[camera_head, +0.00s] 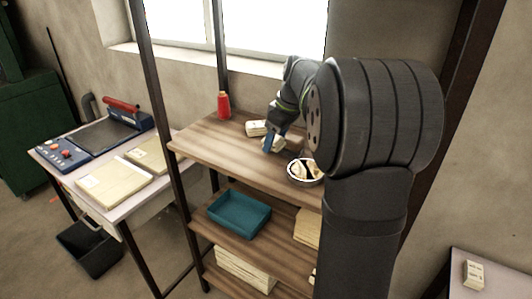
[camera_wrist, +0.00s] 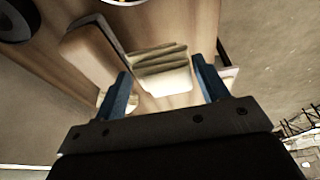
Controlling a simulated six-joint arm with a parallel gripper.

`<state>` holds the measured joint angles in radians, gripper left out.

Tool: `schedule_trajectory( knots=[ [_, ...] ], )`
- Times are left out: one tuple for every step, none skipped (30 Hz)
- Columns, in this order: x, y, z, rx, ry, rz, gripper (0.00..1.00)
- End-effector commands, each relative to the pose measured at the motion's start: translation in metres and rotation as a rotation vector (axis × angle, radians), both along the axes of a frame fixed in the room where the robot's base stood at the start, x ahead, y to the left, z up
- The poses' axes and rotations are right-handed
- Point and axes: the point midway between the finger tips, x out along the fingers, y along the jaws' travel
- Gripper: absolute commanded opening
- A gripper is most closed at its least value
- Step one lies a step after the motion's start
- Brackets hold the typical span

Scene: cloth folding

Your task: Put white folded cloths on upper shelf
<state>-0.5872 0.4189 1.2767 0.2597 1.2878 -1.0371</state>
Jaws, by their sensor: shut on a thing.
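My gripper (camera_head: 270,142) is over the upper shelf (camera_head: 215,141), partly hidden by my arm. In the wrist view its two blue fingers (camera_wrist: 161,72) stand on either side of a white folded cloth (camera_wrist: 162,68), with the layered folds facing the camera. It is shut on this cloth. Another pale folded cloth (camera_head: 257,128) lies on the upper shelf just behind and left of my gripper in the head view. Whether the held cloth touches the shelf is not clear.
A red spool (camera_head: 223,106) stands at the shelf's back left. A round bowl (camera_head: 304,171) with contents sits near the front right, close to my arm. A teal tray (camera_head: 239,213) is on the shelf below, with stacked cloths (camera_head: 244,268) lower down. The upper shelf's left front is clear.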

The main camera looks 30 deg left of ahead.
Motion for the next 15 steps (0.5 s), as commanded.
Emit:
schedule_trajectory(
  knots=[
    [-0.002, 0.011, -0.007, -0.001, 0.001, 0.003, 0.46],
    [-0.004, 0.017, -0.01, -0.001, 0.001, 0.004, 0.46],
    [-0.004, 0.023, -0.014, -0.001, 0.0, 0.003, 0.46],
    [-0.004, 0.026, -0.016, 0.0, -0.001, 0.002, 0.46],
    [-0.005, 0.03, -0.018, 0.0, -0.001, 0.002, 0.46],
    [-0.006, 0.033, -0.02, 0.0, -0.001, 0.002, 0.46],
    [-0.006, 0.035, -0.021, 0.0, -0.001, 0.002, 0.46],
    [-0.006, 0.036, -0.022, 0.0, -0.001, 0.002, 0.46],
    [-0.006, 0.037, -0.023, 0.0, 0.0, 0.001, 0.46],
    [-0.006, 0.038, -0.025, 0.0, 0.0, 0.001, 0.46],
    [-0.006, 0.038, -0.027, 0.0, 0.0, 0.0, 0.46],
    [-0.006, 0.038, -0.031, -0.001, 0.0, 0.0, 0.46],
    [-0.007, 0.037, -0.035, -0.001, 0.001, -0.001, 0.46],
    [-0.007, 0.037, -0.039, -0.001, 0.001, -0.001, 0.46],
    [-0.007, 0.037, -0.045, -0.001, 0.001, -0.001, 0.46]
  ],
)
